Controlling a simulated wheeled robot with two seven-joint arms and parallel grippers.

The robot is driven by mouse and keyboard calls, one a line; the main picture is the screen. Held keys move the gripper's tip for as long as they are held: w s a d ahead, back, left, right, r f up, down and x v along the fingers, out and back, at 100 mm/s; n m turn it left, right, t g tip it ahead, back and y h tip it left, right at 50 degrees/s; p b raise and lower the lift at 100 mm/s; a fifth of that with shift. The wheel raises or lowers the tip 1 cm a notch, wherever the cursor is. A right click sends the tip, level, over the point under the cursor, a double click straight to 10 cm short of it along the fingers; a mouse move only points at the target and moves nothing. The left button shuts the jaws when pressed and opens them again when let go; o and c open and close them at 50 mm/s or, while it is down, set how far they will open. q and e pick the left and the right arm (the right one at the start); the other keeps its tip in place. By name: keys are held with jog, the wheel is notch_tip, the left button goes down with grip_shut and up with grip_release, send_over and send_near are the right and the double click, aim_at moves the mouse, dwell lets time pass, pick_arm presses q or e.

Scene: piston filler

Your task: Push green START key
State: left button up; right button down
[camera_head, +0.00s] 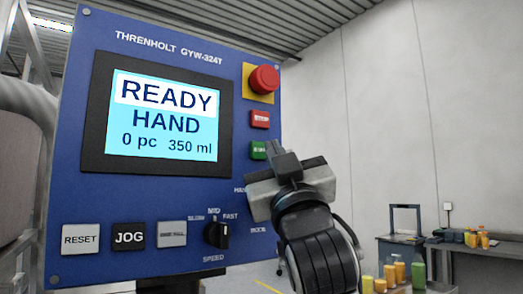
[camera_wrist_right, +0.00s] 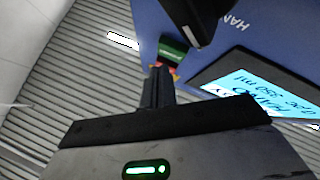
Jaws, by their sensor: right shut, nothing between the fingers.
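The green START key (camera_head: 258,150) is on the right side of the blue control panel (camera_head: 160,28), below a red key. Its right part is hidden behind my right gripper (camera_head: 277,152). The right gripper is shut and empty, with its fingertips close to the key. In the right wrist view the green key (camera_wrist_right: 173,50) shows just beyond the shut fingertips (camera_wrist_right: 158,76); I cannot tell whether they touch it. The screen (camera_head: 165,115) reads READY, HAND, 0 pc, 350 ml. My left gripper is not in view.
A red mushroom button (camera_head: 263,79) on a yellow plate and the red key (camera_head: 260,118) sit above the green key. RESET (camera_head: 80,238), JOG (camera_head: 128,235), a grey key and the speed knob (camera_head: 217,234) line the bottom. Tables with yellow and green containers stand at right.

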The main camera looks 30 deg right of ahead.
jog(key=shift+w, duration=0.1)
jog(key=shift+w, duration=0.35)
